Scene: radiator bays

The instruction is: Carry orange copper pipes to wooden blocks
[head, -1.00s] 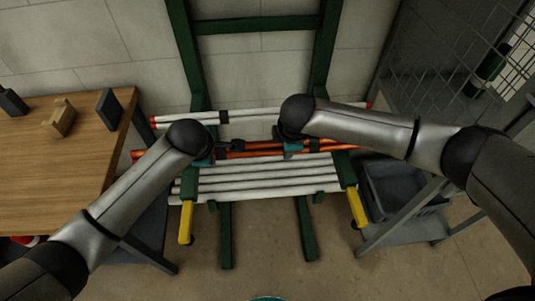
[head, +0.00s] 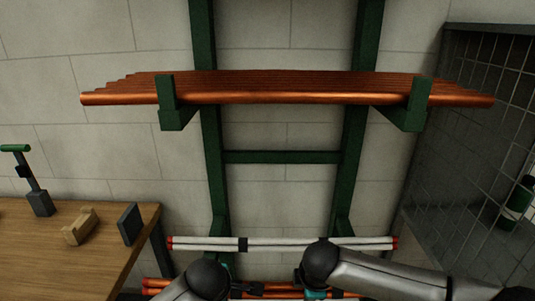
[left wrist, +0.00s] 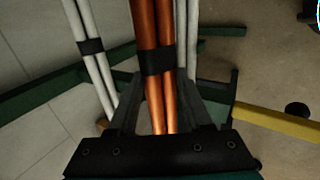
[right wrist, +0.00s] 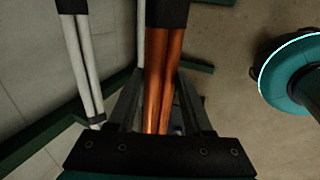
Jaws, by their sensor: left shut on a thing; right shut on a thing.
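A bundle of orange copper pipes (head: 158,285) strapped with black bands lies across the bottom of the head view. My left gripper (left wrist: 158,88) is shut around the pipes just beside a black band (left wrist: 155,60). My right gripper (right wrist: 160,95) is shut on the same bundle further along, near another band. The pipes also show between the fingers in the right wrist view (right wrist: 163,60). A wooden block (head: 79,227) with a notched top stands on the wooden bench (head: 40,255) at the left.
A green rack (head: 362,150) stands against the wall. Its upper brackets carry several long copper pipes (head: 290,98). White pipes with red ends (head: 285,243) lie behind my bundle. Dark blocks (head: 130,224) and a green-handled tool (head: 30,175) stand on the bench. A mesh cage (head: 480,130) is at right.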

